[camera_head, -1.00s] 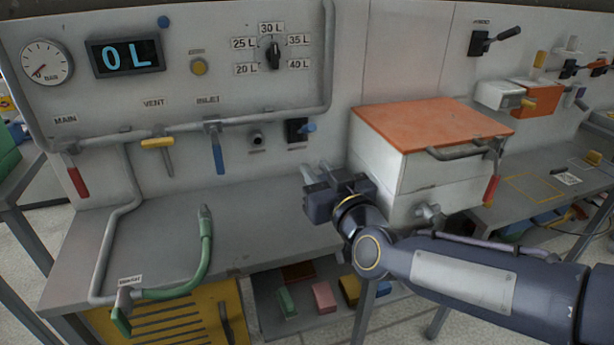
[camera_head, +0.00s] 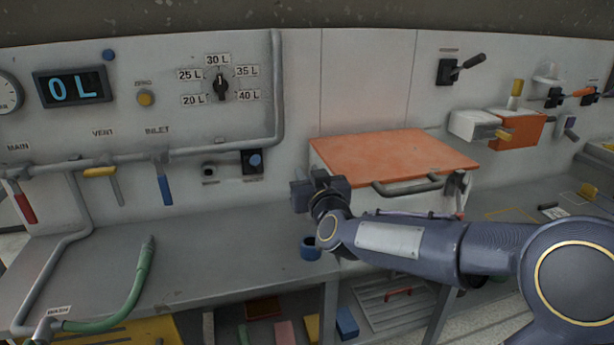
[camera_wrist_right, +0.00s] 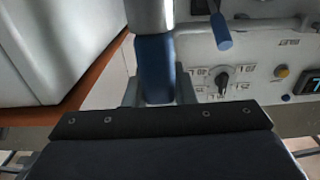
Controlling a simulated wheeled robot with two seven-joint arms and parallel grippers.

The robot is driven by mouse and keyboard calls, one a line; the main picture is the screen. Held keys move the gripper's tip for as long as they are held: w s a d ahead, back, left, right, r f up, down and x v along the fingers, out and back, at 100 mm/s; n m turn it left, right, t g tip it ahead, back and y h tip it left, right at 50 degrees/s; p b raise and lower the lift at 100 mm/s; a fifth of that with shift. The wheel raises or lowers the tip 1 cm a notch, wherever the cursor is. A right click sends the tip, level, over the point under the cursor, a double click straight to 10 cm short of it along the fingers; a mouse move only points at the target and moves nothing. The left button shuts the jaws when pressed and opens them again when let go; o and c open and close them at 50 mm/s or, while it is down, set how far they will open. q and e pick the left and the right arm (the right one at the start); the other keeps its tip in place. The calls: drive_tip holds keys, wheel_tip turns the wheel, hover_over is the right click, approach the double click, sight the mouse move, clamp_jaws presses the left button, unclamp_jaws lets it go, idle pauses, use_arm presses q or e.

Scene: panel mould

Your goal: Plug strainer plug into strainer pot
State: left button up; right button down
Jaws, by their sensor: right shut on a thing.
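My right gripper (camera_head: 303,187) is above the bench beside the white box, in front of the panel. In the right wrist view it is shut on a blue piece (camera_wrist_right: 155,68), above which a grey metal cylinder (camera_wrist_right: 152,14) shows. I take this to be the strainer plug; the head view does not show it clearly. A blue ring-shaped cup (camera_head: 311,249) shows at the bench's front edge, below the gripper and apart from it. I cannot tell whether it is the strainer pot. My left gripper is not in view.
The white box's orange lid (camera_head: 395,155) is close to the right of my gripper. A round pipe stub (camera_head: 208,171) is on the panel. A green hose (camera_head: 135,290) lies at the bench's left. The bench (camera_head: 225,235) middle is clear.

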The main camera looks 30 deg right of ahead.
sight(309, 217)
drive_tip(key=shift+f+b, duration=2.7)
drive_tip(key=shift+f, duration=0.2)
drive_tip(key=shift+f+b, duration=2.35)
drive_tip(key=shift+f, duration=0.2)
drive_tip(key=c, duration=1.1)
unclamp_jaws()
drive_tip(key=p+v, duration=0.1)
drive_tip(key=v, duration=0.6)
drive_tip(key=shift+s, duration=0.4)
